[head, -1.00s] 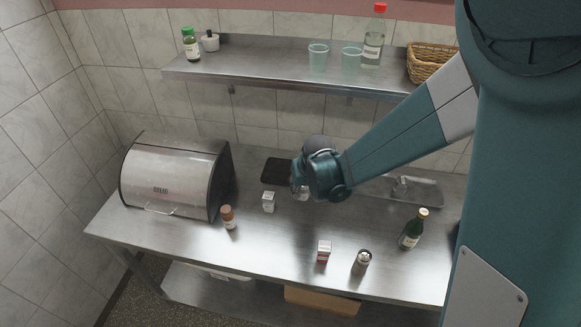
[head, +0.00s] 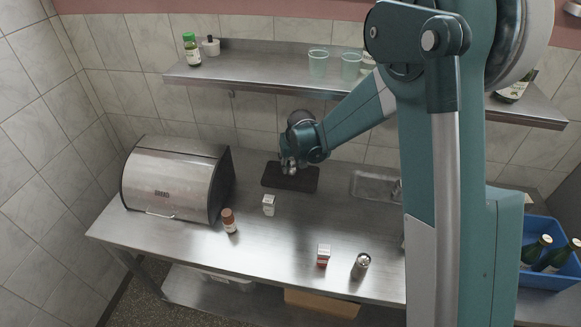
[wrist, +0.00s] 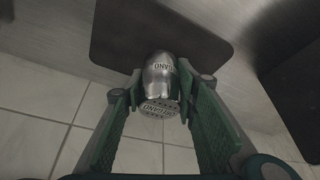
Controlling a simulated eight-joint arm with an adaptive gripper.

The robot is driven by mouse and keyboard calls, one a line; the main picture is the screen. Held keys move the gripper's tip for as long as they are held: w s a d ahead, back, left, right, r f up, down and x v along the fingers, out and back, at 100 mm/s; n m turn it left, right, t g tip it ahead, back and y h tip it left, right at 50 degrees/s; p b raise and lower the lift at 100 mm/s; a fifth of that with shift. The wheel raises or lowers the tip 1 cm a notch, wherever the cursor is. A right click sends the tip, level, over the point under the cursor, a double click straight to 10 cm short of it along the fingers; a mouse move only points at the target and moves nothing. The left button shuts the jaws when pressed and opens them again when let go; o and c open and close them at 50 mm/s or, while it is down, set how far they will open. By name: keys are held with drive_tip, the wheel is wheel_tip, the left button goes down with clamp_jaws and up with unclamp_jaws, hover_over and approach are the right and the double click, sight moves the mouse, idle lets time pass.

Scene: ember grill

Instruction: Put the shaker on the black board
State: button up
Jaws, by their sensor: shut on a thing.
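The shaker is a small silver metal bottle with lettering and a perforated top. In the wrist view the shaker (wrist: 158,72) sits between the two green finger pads of my gripper (wrist: 157,95), which is shut on it. The perforated top points toward the wrist camera. The black board (head: 306,182) is a dark flat slab at the back of the counter. In the head view my gripper (head: 289,165) is over its left part. The board also shows behind the shaker in the wrist view (wrist: 115,35). I cannot tell whether the shaker touches the board.
A bread box (head: 170,180) stands left. A white carton (head: 269,204), a brown bottle (head: 229,220), a red-white carton (head: 323,255) and a metal shaker-like container (head: 361,266) stand in front. A metal tray (head: 372,186) is right of the board. A shelf (head: 260,75) hangs above.

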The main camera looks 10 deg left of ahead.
sight(291, 166)
drive_tip(key=shift+w+a, duration=0.1)
drive_tip(key=shift+w, duration=0.1)
drive_tip(key=shift+w+a, duration=0.25)
drive_tip(key=shift+w, duration=0.2)
drive_tip(key=shift+w+f, duration=0.1)
drive_tip(key=shift+f, duration=1.65)
drive_tip(key=shift+f, duration=0.2)
drive_tip(key=o, duration=0.9)
drive_tip(key=shift+r, duration=0.3)
drive_tip(key=shift+v, duration=5.95)
